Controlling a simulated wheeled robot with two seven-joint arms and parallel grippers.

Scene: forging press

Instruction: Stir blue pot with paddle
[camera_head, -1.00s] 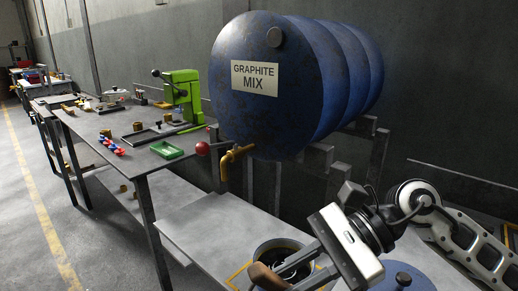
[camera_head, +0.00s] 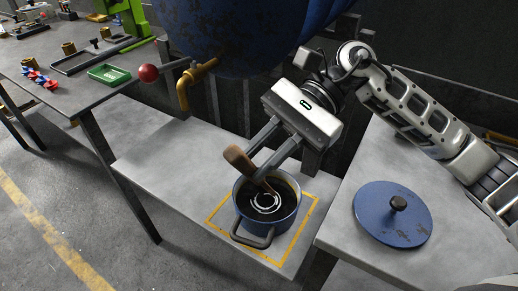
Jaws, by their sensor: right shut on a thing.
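The blue pot (camera_head: 282,225) stands open on a low grey bench inside a yellow marked square, with dark liquid in it and a pale ring on the surface. A paddle with a brown wooden handle (camera_head: 238,160) leans in the pot; its lower end is in or over the liquid and hard to see. My right gripper (camera_head: 262,161) is above the pot, shut on the paddle, its fingers reaching down from the upper right. My left gripper is not in view.
A blue lid (camera_head: 378,222) with a dark knob lies on the grey table at right. A blue drum with a yellow tap (camera_head: 194,78) hangs over the bench behind the pot. A red-ball lever (camera_head: 148,73) and green tray (camera_head: 109,74) are at left. The bench left of the pot is clear.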

